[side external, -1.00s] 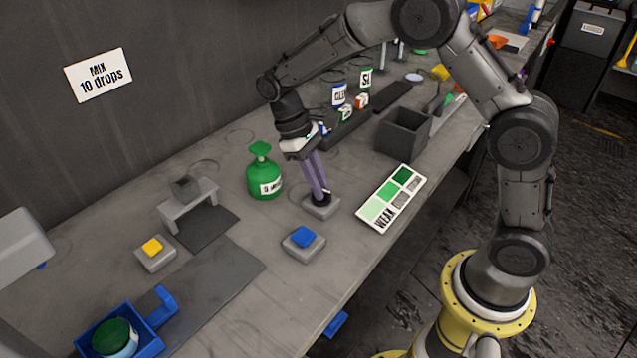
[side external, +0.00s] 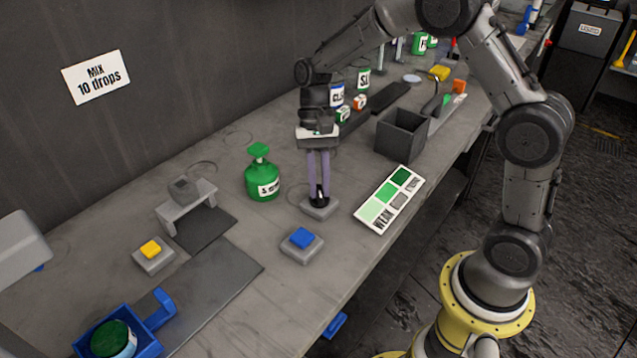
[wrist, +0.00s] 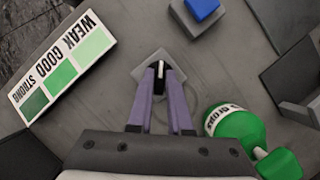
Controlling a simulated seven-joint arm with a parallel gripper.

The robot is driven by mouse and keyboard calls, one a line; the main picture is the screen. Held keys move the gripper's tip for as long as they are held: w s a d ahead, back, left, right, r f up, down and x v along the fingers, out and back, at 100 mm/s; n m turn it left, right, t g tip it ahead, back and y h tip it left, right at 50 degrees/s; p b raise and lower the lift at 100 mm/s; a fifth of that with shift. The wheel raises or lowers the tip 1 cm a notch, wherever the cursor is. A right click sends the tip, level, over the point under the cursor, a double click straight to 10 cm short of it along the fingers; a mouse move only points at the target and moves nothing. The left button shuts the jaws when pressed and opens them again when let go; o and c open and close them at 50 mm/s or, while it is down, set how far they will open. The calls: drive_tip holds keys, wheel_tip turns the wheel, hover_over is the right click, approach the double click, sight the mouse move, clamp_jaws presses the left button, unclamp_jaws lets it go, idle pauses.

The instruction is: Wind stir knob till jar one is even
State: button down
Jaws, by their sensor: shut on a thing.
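The stir knob (wrist: 160,72) is a small black knob with a white mark, on a grey square base. The base (side external: 319,210) sits on the bench between the green bottle and the shade card. My gripper (side external: 319,192) points straight down with its purple fingers shut on the knob. In the wrist view the fingertips (wrist: 160,82) close around the knob from both sides. A jar with dark green contents (side external: 112,340) sits in a blue holder at the front left. I cannot tell from here whether it is jar one or whether its colour is even.
A green pump bottle (side external: 262,175) stands left of the knob. A blue button (side external: 302,238) is just in front of it. A shade card (side external: 390,199) and a dark open box (side external: 401,135) lie to the right. A yellow button (side external: 151,249) is further left.

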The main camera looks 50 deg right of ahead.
drive_tip(key=m+t, duration=0.1)
drive_tip(key=m, duration=0.1)
drive_tip(key=m+t+y, duration=0.1)
drive_tip(key=m, duration=0.2)
drive_tip(key=shift+s+d+m, duration=0.1)
drive_tip(key=shift+m, duration=0.2)
drive_tip(key=m+t, duration=0.1)
drive_tip(key=m, duration=0.2)
drive_tip(key=m+t, duration=0.1)
drive_tip(key=m, duration=0.2)
drive_tip(key=shift+s, duration=0.15)
drive_tip(key=shift+m+t, duration=0.3)
drive_tip(key=c, duration=0.8)
unclamp_jaws()
drive_tip(key=shift+c, duration=0.2)
drive_tip(key=v, duration=1.3)
drive_tip(key=shift+d+r, duration=0.2)
drive_tip(key=shift+r, duration=0.1)
drive_tip(key=shift+a, duration=0.1)
